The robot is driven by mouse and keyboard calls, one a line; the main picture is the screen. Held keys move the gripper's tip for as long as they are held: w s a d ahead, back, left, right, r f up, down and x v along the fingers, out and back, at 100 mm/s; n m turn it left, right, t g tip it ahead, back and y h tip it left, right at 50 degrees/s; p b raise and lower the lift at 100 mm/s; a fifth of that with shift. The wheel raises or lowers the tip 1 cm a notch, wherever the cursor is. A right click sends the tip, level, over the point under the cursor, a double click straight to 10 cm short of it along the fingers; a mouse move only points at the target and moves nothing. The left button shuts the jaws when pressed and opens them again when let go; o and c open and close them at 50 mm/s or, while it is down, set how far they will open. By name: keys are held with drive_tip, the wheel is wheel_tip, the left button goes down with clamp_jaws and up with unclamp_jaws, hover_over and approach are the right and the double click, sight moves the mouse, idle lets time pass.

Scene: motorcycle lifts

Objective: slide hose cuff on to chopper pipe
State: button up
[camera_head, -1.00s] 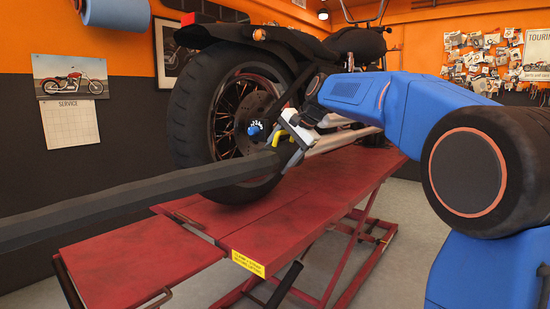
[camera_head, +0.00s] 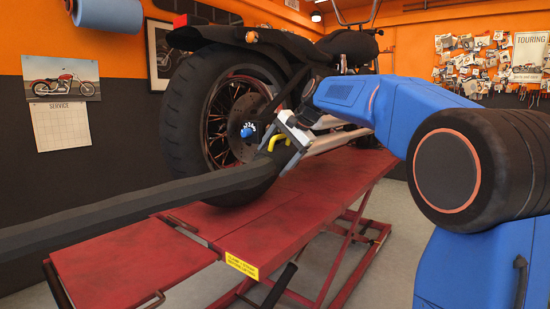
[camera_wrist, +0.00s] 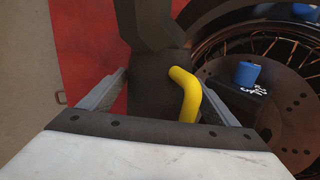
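The hose cuff (camera_head: 267,163) is the dark end of a long thick hose (camera_head: 130,205) that comes in from the left. A bent yellow handle (camera_wrist: 188,92) is on the cuff. My gripper (camera_wrist: 160,76) has a finger on each side of the cuff and appears shut on it, in front of the rear wheel. In the head view my gripper (camera_head: 289,135) is beside the wheel's lower right. The silver chopper pipe (camera_head: 340,138) runs along the bike just right of the gripper. The cuff's mouth is hidden, so I cannot tell whether it is around the pipe.
The chopper's rear tyre (camera_head: 185,125) stands on a red lift table (camera_head: 190,225). A blue hub part (camera_head: 248,130) shows beside the gripper, and in the wrist view (camera_wrist: 247,73). Grey floor is open at right. A calendar (camera_head: 61,125) hangs on the left wall.

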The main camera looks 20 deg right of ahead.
drive_tip(key=shift+r, duration=0.1)
drive_tip(key=v, duration=1.7)
drive_tip(key=s+a+f+n+h, duration=0.1)
drive_tip(key=s+f+n, duration=0.4)
drive_tip(key=s+f, duration=1.3)
drive_tip(key=s+a+f+n+g+h, duration=0.1)
drive_tip(key=s+f+n+h, duration=0.2)
drive_tip(key=s+f, duration=1.5)
wheel_tip(320, 180, down, 6)
drive_tip(key=n, duration=0.2)
drive_tip(key=shift+s+a+f+n+g+h, duration=0.15)
drive_tip(key=shift+s+a+n+g+h, duration=0.15)
drive_tip(key=shift+n+h, duration=0.1)
